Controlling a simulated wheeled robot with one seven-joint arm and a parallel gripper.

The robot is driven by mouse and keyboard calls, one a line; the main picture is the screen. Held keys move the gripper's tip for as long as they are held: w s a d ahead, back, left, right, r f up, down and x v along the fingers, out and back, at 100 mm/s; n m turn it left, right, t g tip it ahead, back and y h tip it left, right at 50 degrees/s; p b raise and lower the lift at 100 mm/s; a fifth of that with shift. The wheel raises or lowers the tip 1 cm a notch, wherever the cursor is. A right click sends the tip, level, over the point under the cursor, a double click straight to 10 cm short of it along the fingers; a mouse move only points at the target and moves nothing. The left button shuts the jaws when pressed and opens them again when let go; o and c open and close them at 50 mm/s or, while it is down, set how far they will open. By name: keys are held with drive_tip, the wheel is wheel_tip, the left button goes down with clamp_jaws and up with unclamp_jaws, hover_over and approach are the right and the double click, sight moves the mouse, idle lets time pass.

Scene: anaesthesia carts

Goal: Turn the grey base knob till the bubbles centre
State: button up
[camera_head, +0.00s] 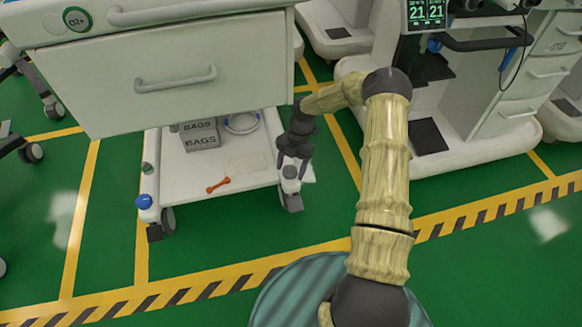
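A white cart (228,185) has a low base shelf under its drawer. At the base's front right corner a small grey knob (290,172) stands above a white post and a castor. My gripper (291,163) points down at this corner, with its dark fingers on either side of the knob. Whether the fingers press on it is too small to tell. A blue knob (143,202) sits at the front left corner, and a grey-green knob (147,168) is behind it. No level bubbles can be made out.
On the shelf are a grey BAGS box (201,136), a coiled pale tube (241,122) and an orange bone-shaped item (217,185). The drawer (170,75) overhangs the shelf. Another cart (470,125) stands at right. Green floor in front is clear.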

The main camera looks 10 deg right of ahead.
drive_tip(key=c, duration=0.8)
drive_tip(key=shift+r+m+p, duration=0.15)
drive_tip(key=shift+m+p, duration=0.25)
drive_tip(key=shift+p, duration=0.35)
drive_tip(key=shift+s+d+r+m+y+p, duration=0.1)
drive_tip(key=shift+m+y+p, duration=0.3)
drive_tip(key=shift+p, duration=0.5)
drive_tip(key=m+t+p, duration=0.1)
drive_tip(key=m+p, duration=0.2)
drive_tip(key=p, duration=0.1)
drive_tip(key=shift+s+t, duration=0.1)
drive_tip(key=shift+t, duration=0.2)
drive_tip(key=m+t+p, duration=0.1)
drive_tip(key=m+p, duration=0.3)
drive_tip(key=m, duration=0.1)
drive_tip(key=shift+s+t+p, duration=0.1)
drive_tip(key=shift+t+p, duration=0.25)
drive_tip(key=shift+t, duration=0.05)
drive_tip(key=shift+f+m+t+p, duration=0.15)
drive_tip(key=shift+m+t+p, duration=0.2)
drive_tip(key=shift+m+p, duration=0.5)
drive_tip(key=shift+f+m+t+p, duration=0.1)
drive_tip(key=shift+m+t+p, duration=0.35)
drive_tip(key=shift+m, duration=0.6)
